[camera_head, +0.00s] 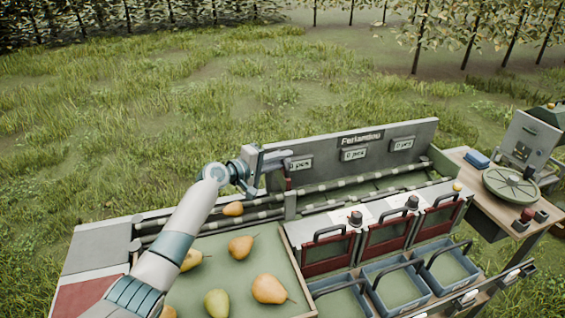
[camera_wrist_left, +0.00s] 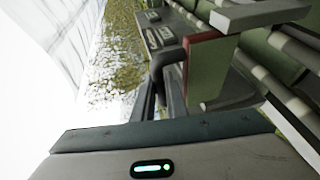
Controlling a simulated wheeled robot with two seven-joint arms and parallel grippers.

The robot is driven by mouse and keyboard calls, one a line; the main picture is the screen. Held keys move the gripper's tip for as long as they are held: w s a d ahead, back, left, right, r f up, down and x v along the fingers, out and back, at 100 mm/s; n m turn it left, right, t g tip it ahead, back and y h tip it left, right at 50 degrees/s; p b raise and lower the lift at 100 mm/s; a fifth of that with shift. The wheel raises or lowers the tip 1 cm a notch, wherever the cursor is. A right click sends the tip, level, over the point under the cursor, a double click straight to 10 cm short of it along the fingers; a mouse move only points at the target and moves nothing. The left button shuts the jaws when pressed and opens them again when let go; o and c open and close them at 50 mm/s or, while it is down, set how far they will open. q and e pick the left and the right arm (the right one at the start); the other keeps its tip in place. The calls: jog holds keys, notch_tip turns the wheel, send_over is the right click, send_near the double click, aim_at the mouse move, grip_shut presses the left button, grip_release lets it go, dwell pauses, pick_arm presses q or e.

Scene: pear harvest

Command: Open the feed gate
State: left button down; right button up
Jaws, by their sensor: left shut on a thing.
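The feed gate (camera_head: 290,205) is a greenish upright plate across the roller conveyor, with a red edge near its top. In the left wrist view the gate (camera_wrist_left: 205,70) fills the upper middle, and a dark curved handle (camera_wrist_left: 167,57) sticks out beside its red edge. My left gripper (camera_head: 283,162) reaches over the conveyor by the back panel. It is shut on the gate handle; its fingers (camera_wrist_left: 162,103) show dark at the handle's lower end in the left wrist view. A pear (camera_head: 233,209) lies on the conveyor left of the gate. My right gripper is not in view.
Several pears lie in the green tray (camera_head: 215,260) in front. The back panel (camera_head: 420,135) with counter displays stands behind the rollers. Red-fronted flaps with handles (camera_head: 328,252) and blue bins (camera_head: 447,268) are at the right. A side table (camera_head: 480,180) carries a round scale.

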pick_arm(q)
jog(key=shift+r, duration=0.15)
jog(key=c, duration=2)
grip_release()
jog(key=shift+c, duration=0.2)
jog(key=shift+a, duration=0.1)
jog(key=b+v, duration=0.4)
jog(key=v, duration=1.3)
jog(key=shift+s+a, duration=0.1)
jog(key=shift+a, duration=0.05)
